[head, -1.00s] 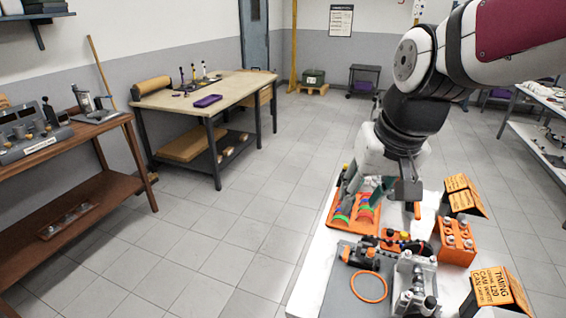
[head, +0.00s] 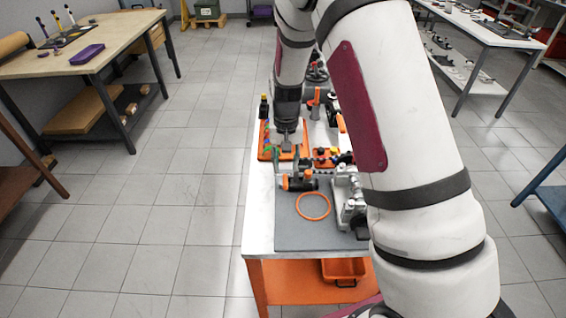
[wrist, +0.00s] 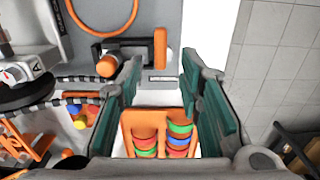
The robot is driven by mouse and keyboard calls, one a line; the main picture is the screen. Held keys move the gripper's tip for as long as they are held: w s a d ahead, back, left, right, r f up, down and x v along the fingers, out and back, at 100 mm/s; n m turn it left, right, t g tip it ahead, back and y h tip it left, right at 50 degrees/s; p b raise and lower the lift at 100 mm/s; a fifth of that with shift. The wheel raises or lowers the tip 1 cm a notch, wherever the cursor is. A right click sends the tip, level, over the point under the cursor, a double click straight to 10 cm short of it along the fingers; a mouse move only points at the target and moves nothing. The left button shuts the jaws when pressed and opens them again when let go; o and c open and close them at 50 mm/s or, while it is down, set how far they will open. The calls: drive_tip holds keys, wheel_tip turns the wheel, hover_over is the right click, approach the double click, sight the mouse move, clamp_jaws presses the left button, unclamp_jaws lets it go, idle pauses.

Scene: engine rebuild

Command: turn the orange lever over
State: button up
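The orange lever (wrist: 160,48) is a short orange bar on a dark clamp-like block (wrist: 132,52), beyond my fingertips in the wrist view. A round orange end (wrist: 108,66) shows on the same block, to the left. In the head view my gripper (head: 287,153) points down over the orange tray, behind the block.
An orange tray (wrist: 128,118) with red, green and blue rings lies below my fingers. An orange ring (head: 313,206) lies on the grey mat (head: 300,236). A metal engine part (head: 345,200) stands to the right, partly behind my arm. The floor left of the table is clear.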

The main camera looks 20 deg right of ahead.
sight(285, 179)
drive_tip(key=shift+f+b, duration=1)
drive_tip(key=shift+f, duration=2.35)
drive_tip(key=shift+c, duration=0.3)
drive_tip(key=shift+r, duration=0.1)
clamp_jaws()
